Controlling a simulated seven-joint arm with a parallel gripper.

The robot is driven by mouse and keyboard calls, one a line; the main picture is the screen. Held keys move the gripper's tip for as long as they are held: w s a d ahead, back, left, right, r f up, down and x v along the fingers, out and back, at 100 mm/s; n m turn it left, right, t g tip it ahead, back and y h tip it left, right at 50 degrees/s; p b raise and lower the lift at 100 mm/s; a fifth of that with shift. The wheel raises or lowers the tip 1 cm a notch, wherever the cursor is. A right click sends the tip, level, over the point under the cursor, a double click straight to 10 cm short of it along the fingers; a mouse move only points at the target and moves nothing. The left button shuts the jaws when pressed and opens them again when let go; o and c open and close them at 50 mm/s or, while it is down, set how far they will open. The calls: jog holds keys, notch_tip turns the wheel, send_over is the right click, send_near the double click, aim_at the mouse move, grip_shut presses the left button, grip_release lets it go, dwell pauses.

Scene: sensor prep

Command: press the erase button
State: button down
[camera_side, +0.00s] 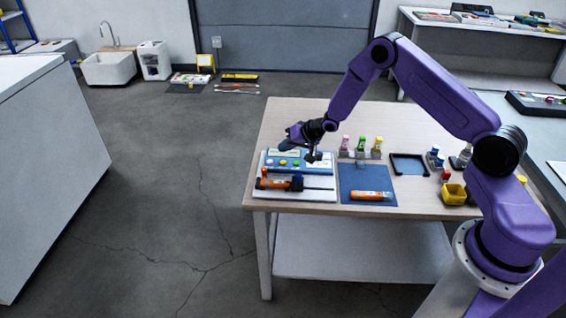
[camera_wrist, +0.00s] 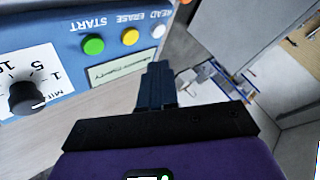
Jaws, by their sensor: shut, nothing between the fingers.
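The erase button is the yellow button (camera_wrist: 130,37) on a blue device panel (camera_wrist: 62,50), under an upside-down "ERASE" label in the wrist view. A green button marked "START" (camera_wrist: 93,45) and a white button marked "READ" (camera_wrist: 158,31) flank it. In the side view the blue device (camera_side: 270,165) stands at the left of the table, with the yellow button (camera_side: 283,162) on its face. My gripper (camera_wrist: 156,72) is shut and empty, its fingertips beside the panel and apart from the yellow button in the picture. The height gap is hard to judge.
A black dial (camera_wrist: 27,97) and a greenish label (camera_wrist: 118,70) share the panel. In front of the device lies an orange cylinder (camera_side: 275,183) on a white base. A blue mat (camera_side: 352,178) with another orange tube (camera_side: 370,195) and several small bottles (camera_side: 361,146) stand to the right.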

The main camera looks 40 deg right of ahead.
aim_at(277, 161)
jog(key=shift+f, duration=1.3)
jog(key=shift+f, duration=0.2)
dwell(1.0)
jog(key=shift+f, duration=0.25)
jog(key=shift+f, duration=0.4)
dwell(0.9)
jog(key=shift+r, duration=0.8)
jog(key=shift+r, duration=0.1)
jog(key=shift+r, duration=2.45)
